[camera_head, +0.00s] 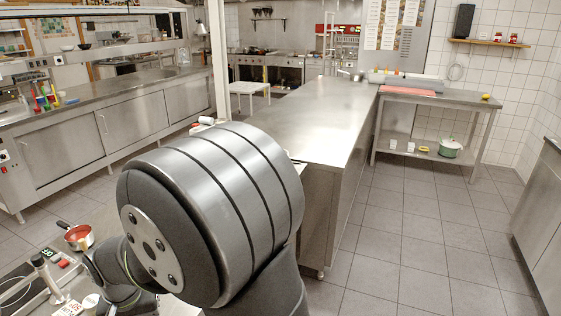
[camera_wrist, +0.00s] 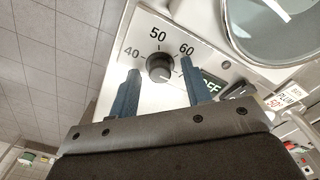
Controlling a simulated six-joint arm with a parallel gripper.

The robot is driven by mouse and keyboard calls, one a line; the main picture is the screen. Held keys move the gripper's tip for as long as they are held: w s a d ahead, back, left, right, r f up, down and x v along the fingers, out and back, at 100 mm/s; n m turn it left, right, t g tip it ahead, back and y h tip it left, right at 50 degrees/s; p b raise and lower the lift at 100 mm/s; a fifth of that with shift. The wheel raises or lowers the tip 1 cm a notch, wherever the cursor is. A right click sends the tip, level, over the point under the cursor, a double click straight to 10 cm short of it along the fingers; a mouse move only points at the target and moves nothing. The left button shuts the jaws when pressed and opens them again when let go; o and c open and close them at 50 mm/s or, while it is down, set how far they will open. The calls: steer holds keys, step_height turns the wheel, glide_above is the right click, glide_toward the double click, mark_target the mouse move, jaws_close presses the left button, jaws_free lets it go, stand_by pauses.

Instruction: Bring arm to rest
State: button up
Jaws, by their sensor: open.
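My gripper (camera_wrist: 160,92) shows in the wrist view with its two blue-grey fingers apart. A black dial knob (camera_wrist: 160,68) on a pale panel (camera_wrist: 122,78) marked 40, 50 and 60 appears between the fingers. I see no clear contact with the knob, and the distance to it is hard to judge. In the head view my own arm fills the middle and lower left, and the gripper itself cannot be made out there.
A red pan (camera_head: 79,237) and a digital display (camera_head: 47,253) are at lower left, close to my arm. A long steel counter (camera_head: 318,120) stands behind it. The tiled floor (camera_head: 420,235) at right is clear. A round glass-like rim (camera_wrist: 232,32) lies beside the panel.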

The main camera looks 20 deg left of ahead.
steer(key=n, duration=0.5)
steer(key=shift+n, duration=0.4)
steer(key=n, duration=0.5)
steer(key=o, duration=1.2)
steer(key=shift+o, duration=0.2)
steer(key=w+a+r+m+g, duration=0.1)
steer(key=a+r, duration=0.5)
steer(key=r, duration=0.3)
steer(key=w+a+r+g, duration=0.1)
steer(key=a+r, duration=0.5)
steer(key=r, duration=0.2)
step_height(320, 180, down, 10)
steer(key=s, duration=0.1)
steer(key=shift+s+d+r, duration=0.15)
steer(key=shift+s+r, duration=0.1)
steer(key=shift+s, duration=0.15)
steer(key=shift+r, duration=0.1)
